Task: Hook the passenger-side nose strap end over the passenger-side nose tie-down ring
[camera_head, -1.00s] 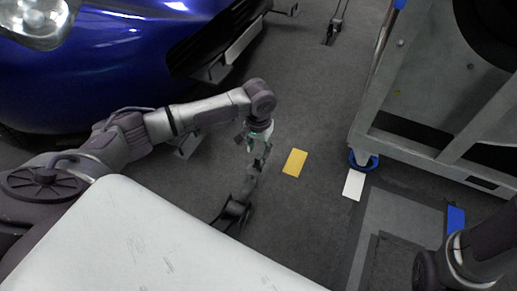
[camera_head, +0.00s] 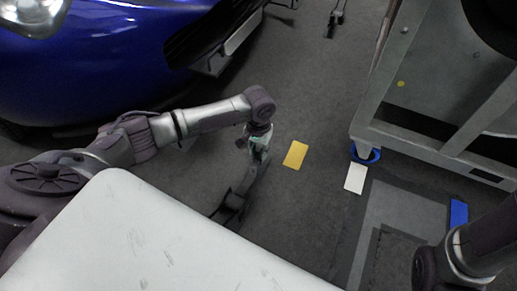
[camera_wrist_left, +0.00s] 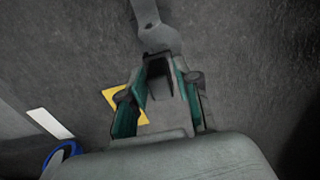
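My left gripper (camera_head: 260,145) is low over the dark floor, in front of the blue car's nose. In the left wrist view the gripper (camera_wrist_left: 157,85) has its teal-padded fingers on either side of a grey strap end (camera_wrist_left: 158,38), and appears closed on it. In the head view the strap (camera_head: 245,178) runs from the gripper down to a dark fitting (camera_head: 229,208) beside the white surface's edge. I cannot make out the passenger-side nose tie-down ring. My right arm shows at the lower right, its gripper out of view.
The blue car (camera_head: 110,60) fills the upper left. A grey frame (camera_head: 420,145) with a blue-ringed caster stands at the right. Yellow (camera_head: 295,154), white (camera_head: 356,178) and blue (camera_head: 458,214) markers lie on the floor. A white surface (camera_head: 150,240) is in the foreground. Another dark fitting (camera_head: 334,20) is at the top.

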